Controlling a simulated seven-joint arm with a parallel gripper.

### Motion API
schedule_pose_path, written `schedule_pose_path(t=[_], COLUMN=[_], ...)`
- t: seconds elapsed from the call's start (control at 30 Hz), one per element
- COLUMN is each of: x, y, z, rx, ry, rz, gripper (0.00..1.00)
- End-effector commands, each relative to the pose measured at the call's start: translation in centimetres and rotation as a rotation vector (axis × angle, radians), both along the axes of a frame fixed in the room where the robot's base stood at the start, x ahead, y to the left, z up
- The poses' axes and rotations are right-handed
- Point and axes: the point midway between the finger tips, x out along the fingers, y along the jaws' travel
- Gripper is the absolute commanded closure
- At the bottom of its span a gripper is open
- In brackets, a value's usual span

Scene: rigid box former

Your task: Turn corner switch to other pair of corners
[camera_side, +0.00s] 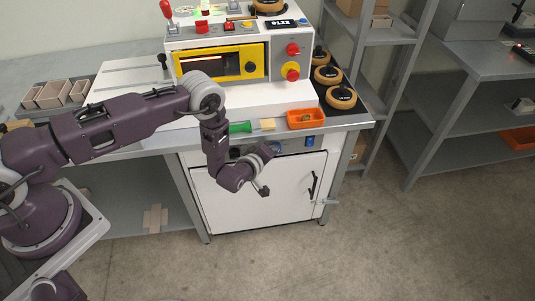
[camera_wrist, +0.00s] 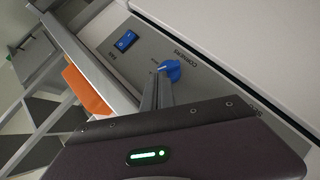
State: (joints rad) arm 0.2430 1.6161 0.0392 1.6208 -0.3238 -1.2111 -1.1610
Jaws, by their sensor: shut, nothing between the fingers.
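The corner switch is a blue knob (camera_wrist: 171,70) on a grey panel beside the lettering "CORNERS". It shows in the wrist view just beyond my fingertips, with a pale mark on its left side. My gripper (camera_wrist: 157,92) is shut and empty, its narrow fingers pointing at the panel close to the knob. I cannot tell whether the fingertips touch the knob. In the side view my gripper (camera_side: 271,150) is in front of the panel under the worktop, and the knob is mostly hidden there.
A blue rocker switch (camera_wrist: 126,41) sits on the same panel, near the knob. An orange bin (camera_side: 306,119) stands on the worktop edge above. A white cabinet door (camera_side: 270,195) with a black handle is below the panel. The floor in front is clear.

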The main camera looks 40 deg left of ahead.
Motion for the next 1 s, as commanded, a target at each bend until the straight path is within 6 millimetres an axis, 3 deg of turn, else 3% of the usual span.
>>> schedule_pose_path(t=[0.7, 1.0], x=[1.4, 1.7], y=[-1.6, -1.8], z=[0.5, 0.4], rx=[0.374, 0.4], ry=[0.373, 0.4], rz=[-0.003, 0.0], gripper=[1.0, 1.0])
